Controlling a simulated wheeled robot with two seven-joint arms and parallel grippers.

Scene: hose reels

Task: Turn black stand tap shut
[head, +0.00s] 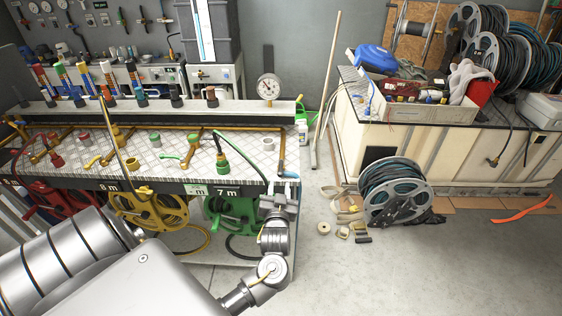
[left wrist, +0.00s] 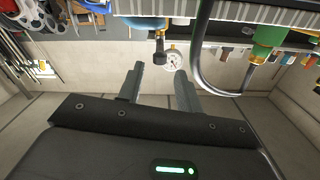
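Several stands with coloured sleeves line the back ledge of the hose bench; two dark ones (head: 176,96) (head: 211,97) stand towards its right. I cannot tell for sure which part is the black stand tap, or its handle's position. In the left wrist view, a small black fitting (left wrist: 159,46) hangs beside a blue part (left wrist: 143,22), just beyond the fingers. My left gripper (head: 284,190) is at the bench's front right corner, beside a light blue piece (head: 289,175). In the left wrist view its fingers (left wrist: 159,72) are apart with nothing between them. My right gripper is not in view.
A green fitting with a dark hose (head: 220,150) rises from the bench top (head: 190,165). Red, yellow and green reels (head: 232,212) sit below the front edge. A round gauge (head: 269,87) stands behind. A hose reel (head: 395,190) stands on the floor at right.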

